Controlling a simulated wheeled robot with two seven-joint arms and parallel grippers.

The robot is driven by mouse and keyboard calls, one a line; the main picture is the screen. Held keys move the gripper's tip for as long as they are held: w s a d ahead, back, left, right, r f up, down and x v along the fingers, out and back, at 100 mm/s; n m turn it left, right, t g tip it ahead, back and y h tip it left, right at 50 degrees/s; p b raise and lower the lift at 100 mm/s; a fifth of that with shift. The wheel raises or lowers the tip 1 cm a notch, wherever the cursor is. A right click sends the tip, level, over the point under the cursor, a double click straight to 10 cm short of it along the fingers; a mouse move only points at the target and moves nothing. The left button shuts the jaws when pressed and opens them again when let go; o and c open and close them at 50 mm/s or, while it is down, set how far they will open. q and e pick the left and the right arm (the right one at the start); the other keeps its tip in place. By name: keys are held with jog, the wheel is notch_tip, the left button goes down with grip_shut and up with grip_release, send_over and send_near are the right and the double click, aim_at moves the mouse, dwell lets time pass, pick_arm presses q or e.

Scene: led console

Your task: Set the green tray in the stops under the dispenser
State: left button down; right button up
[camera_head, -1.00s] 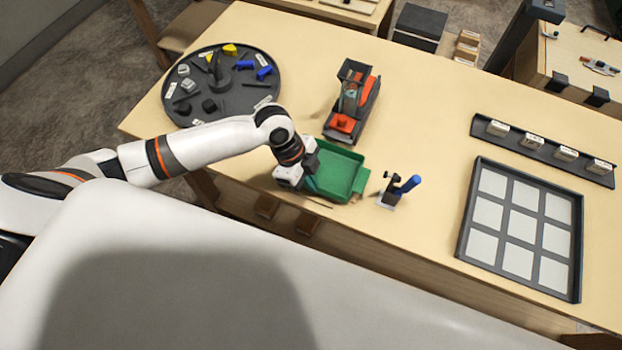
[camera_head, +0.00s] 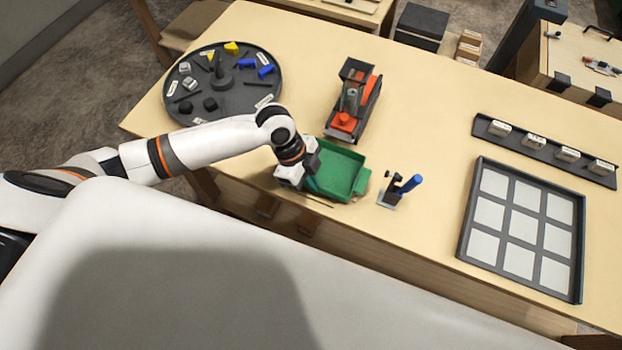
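The green tray (camera_head: 338,172) is at the front edge of the table, a shallow open box with a small tab on its right side. My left gripper (camera_head: 305,178) is at the tray's left side, touching or overlapping it. Its fingers are hidden, so I cannot tell whether they grip the wall. The dispenser (camera_head: 355,95), a dark frame with red-orange parts, stands just behind the tray. The stops cannot be made out clearly. My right gripper is not in view.
A round dark turntable (camera_head: 252,105) with small coloured parts lies at the left. A small stand with a blue handle (camera_head: 410,184) is close right of the tray. A grid tray (camera_head: 462,222) and a rack (camera_head: 550,148) are at the right. The table's middle is clear.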

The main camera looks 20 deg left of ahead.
pick_arm(q)
jog(key=shift+f+b, duration=0.45)
jog(key=shift+f, duration=0.5)
dwell(0.6)
jog(key=c, duration=1.6)
grip_release()
jog(key=shift+o, duration=0.2)
jog(key=shift+r, duration=0.1)
jog(key=b+v, duration=0.1)
jog(key=v, duration=1.1)
